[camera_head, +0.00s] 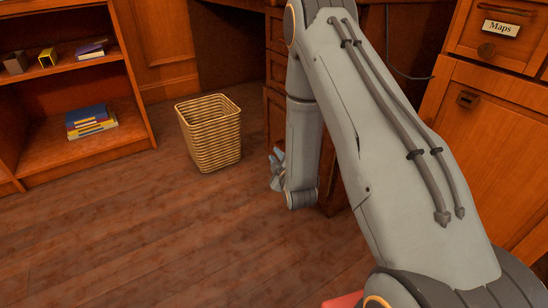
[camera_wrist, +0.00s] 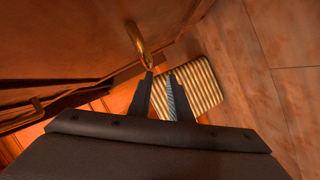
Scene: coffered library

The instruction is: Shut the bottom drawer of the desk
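The wooden desk (camera_head: 276,66) stands behind my arm in the head view, with a column of drawers partly showing. Its lower part is largely hidden by my arm, and I cannot tell there how far the bottom drawer is out. In the wrist view a wooden front (camera_wrist: 70,40) fills the upper left, with a brass handle (camera_wrist: 137,42); which drawer it belongs to is unclear. My gripper (camera_wrist: 161,74) has its two fingers apart with nothing between them. The left fingertip is close to the handle's lower end; contact cannot be told. In the head view my gripper (camera_head: 275,168) is low, near the floor.
A wicker basket (camera_head: 210,132) stands on the floor left of my gripper; it also shows behind the fingers in the wrist view (camera_wrist: 200,85). A bookshelf (camera_head: 70,150) is at left, a "Maps" cabinet (camera_head: 480,120) at right. The floor at front left is clear.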

